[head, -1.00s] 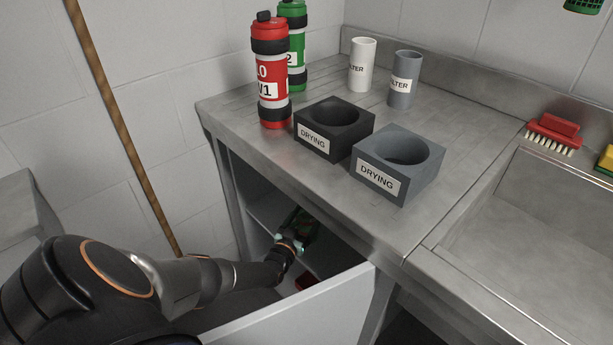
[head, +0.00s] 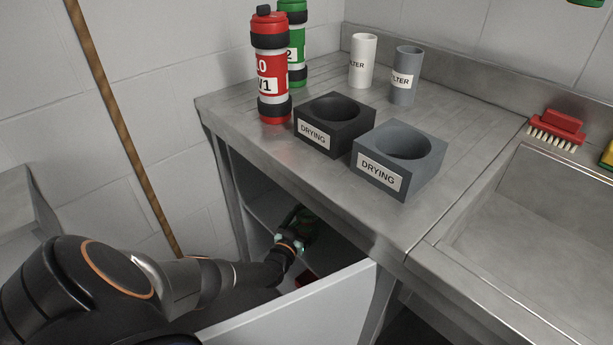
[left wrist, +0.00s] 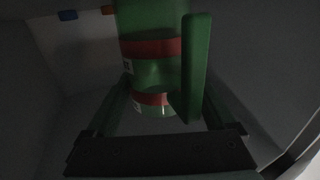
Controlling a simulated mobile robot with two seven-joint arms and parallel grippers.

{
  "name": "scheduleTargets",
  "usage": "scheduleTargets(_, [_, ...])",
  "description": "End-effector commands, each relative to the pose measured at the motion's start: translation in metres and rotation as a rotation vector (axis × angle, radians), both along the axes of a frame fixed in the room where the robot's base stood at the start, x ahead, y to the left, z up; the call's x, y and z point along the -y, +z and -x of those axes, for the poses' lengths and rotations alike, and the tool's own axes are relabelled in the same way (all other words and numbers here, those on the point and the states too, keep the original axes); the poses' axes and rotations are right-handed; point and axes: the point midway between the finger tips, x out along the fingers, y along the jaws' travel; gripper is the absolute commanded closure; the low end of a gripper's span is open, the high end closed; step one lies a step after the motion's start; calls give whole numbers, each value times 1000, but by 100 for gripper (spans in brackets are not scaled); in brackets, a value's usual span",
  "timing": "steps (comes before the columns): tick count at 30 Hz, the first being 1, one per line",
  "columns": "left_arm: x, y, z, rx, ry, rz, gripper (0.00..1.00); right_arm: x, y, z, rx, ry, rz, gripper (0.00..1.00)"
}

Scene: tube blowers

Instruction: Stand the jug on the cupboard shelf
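The green jug (head: 303,222) is inside the open cupboard under the counter, small and dark in the head view. In the left wrist view the jug (left wrist: 158,72) is close, with red bands and a green handle at its right. My left gripper (head: 294,240) reaches into the cupboard at the jug. In the left wrist view its fingers (left wrist: 160,103) lie on both sides of the jug; whether they press on it is too dark to tell. The jug's base contact is unclear. A cupboard shelf (head: 265,208) shows beside it. My right gripper is out of view.
The white cupboard door (head: 300,305) stands open in front of my left arm. On the counter above are a red bottle (head: 271,75), a green bottle (head: 296,70), two drying blocks (head: 400,160) and two filter tubes (head: 404,88). A red item (head: 305,278) lies lower in the cupboard.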

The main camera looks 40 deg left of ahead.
Motion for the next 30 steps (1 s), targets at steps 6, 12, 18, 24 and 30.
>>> scheduleTargets(6, [0,0,0,-1,0,0,0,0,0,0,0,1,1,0])
scheduleTargets(12, [0,0,0,-1,0,0,0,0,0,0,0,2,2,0])
scheduleTargets(18, [10,4,32,-5,0,3,0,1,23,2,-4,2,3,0])
scheduleTargets(24, [23,3,75,-4,-1,2,0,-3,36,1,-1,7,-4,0])
scheduleTargets(30, [32,1,104,-3,-1,2,0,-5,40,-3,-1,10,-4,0])
